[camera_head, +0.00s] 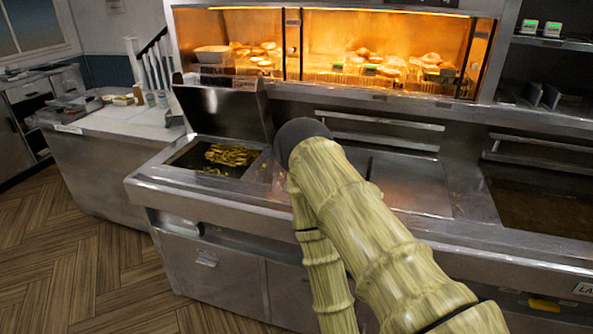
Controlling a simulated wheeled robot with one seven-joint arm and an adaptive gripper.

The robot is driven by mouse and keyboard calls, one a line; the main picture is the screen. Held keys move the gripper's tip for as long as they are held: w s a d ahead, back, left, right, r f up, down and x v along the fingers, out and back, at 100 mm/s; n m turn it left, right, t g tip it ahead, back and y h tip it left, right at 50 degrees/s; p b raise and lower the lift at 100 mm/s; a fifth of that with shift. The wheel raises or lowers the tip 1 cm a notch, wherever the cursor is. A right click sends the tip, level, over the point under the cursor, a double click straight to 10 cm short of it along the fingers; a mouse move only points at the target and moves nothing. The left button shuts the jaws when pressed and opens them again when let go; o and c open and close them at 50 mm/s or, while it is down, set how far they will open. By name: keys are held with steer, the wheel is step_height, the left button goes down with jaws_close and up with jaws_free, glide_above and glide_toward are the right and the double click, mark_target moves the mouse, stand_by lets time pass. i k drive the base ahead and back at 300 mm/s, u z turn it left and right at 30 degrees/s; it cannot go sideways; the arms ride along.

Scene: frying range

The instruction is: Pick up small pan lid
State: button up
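I cannot tell for sure which part is the small pan lid. A flat steel cover (407,183) lies on the range top, right of my arm, and looks closed. A steel panel (222,112) stands raised and tilted behind an open bay of chips (225,157) on the left. My pale, bamboo-textured arm crosses the middle of the view and hides part of the range top. My gripper does not show.
The steel range counter (215,196) runs across the view. Above it is a lit cabinet (385,50) with fried food. A dark pan of oil (540,207) is at right. A side counter (120,117) holds small items. The wooden floor (70,260) at left is clear.

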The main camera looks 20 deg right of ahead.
mark_target(406, 183)
steer(key=u, duration=1.1)
steer(key=i, duration=2.55)
steer(key=z, duration=3.4)
